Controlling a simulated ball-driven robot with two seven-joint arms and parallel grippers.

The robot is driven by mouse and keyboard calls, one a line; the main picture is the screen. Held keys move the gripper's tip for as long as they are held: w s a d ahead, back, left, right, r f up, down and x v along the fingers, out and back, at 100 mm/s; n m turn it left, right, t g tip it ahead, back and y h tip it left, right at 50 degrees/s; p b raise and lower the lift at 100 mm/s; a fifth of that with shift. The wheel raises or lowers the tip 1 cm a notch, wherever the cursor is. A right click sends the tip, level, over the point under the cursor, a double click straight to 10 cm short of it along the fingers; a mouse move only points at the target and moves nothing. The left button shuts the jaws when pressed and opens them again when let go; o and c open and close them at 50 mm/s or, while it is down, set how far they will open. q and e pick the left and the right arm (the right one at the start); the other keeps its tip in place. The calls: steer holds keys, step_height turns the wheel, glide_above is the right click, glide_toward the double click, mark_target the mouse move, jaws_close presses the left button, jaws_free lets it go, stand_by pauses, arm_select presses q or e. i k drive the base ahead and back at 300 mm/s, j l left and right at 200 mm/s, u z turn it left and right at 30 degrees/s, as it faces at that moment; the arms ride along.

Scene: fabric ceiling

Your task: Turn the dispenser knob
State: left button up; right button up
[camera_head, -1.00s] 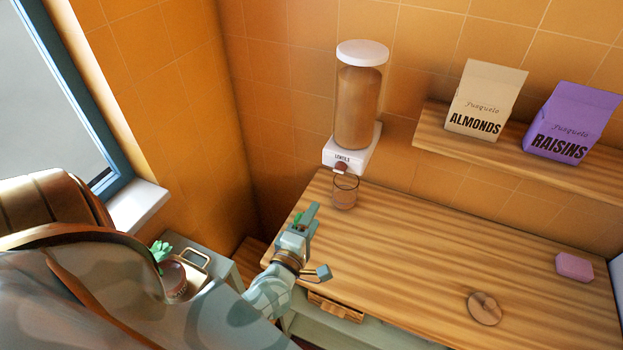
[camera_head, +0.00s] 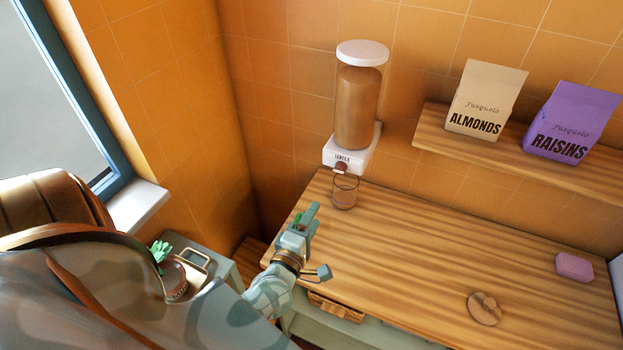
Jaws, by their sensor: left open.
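The dispenser (camera_head: 358,108) is a clear cylinder with brown contents and a white lid, mounted at the wall on a white base labelled LENTILS. Its small dark red-brown knob (camera_head: 341,167) is on the front of the base. A glass (camera_head: 345,193) with some brown contents stands on the counter just below the knob. My left gripper (camera_head: 308,213) is open and empty, over the counter's left edge, below and left of the glass and apart from the knob. My right gripper is not in view.
The wooden counter (camera_head: 420,240) is mostly clear. A round wooden lid (camera_head: 484,308) and a pink block (camera_head: 574,267) lie to the right. A shelf (camera_head: 430,122) holds an almonds box (camera_head: 485,100) and a purple raisins box (camera_head: 571,122). A potted plant (camera_head: 172,275) is at the left.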

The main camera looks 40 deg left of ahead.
mark_target(340, 169)
steer(key=i+l+u, duration=0.2)
steer(key=u, duration=0.15)
steer(key=i+l+u, duration=0.35)
steer(key=k, duration=0.05)
